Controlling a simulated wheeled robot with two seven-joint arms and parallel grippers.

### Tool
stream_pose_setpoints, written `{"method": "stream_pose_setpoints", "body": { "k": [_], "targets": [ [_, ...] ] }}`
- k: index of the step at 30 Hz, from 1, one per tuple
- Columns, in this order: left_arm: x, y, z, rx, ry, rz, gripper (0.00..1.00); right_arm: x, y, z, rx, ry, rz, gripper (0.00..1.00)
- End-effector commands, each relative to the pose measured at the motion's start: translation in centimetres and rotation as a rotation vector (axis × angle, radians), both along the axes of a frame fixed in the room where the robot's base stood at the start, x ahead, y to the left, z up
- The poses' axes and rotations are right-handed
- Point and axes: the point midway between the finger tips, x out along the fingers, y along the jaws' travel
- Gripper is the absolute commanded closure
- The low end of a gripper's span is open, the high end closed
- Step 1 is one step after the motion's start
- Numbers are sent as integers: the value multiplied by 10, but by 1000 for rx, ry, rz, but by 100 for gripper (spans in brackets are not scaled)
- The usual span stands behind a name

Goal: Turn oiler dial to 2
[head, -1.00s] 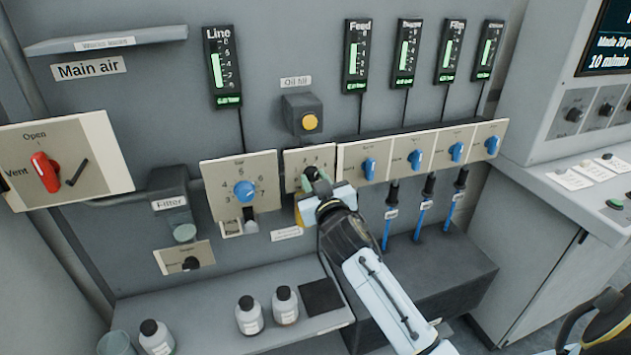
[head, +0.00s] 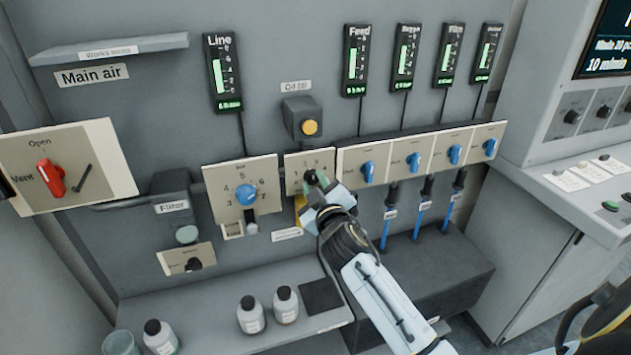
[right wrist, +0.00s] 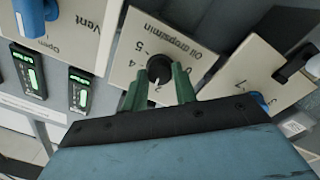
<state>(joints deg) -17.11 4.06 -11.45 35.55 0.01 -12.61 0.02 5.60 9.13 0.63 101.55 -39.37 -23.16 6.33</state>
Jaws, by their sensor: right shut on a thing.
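The oiler dial is a round black knob (right wrist: 159,69) with a white pointer line, on a beige plate (right wrist: 128,38) marked "Oil drops/min" in the right wrist view. The pointer is aimed toward the lower left of that view, near the 2, though the exact mark is hard to read. My right gripper (right wrist: 158,84) is shut on the knob, one green finger on each side. In the head view the plate (head: 294,160) sits mid-panel, and my right gripper (head: 312,180) largely hides the knob. My left gripper is not in view.
Close left of the oiler plate is a blue regulator knob (head: 246,194); to its right is a row of blue valve handles (head: 368,171). A yellow button (head: 310,127) is just above. Bottles (head: 250,315) stand on the shelf below. A red handle (head: 50,178) is far left.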

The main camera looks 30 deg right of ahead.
Motion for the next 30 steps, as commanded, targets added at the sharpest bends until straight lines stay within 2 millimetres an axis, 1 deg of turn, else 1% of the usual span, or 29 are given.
{"method": "stream_pose_setpoints", "body": {
  "k": [6, 12, 19, 30],
  "targets": [
    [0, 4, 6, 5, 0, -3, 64, 0, 0, 1, -146, 35, 0, 95],
    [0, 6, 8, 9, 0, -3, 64, 0, 0, 0, -233, 55, 0, 95],
    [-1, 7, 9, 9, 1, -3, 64, 0, 0, 0, -277, 65, 1, 95],
    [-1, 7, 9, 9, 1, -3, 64, 0, 0, 0, -282, 67, 1, 95]
  ]
}}
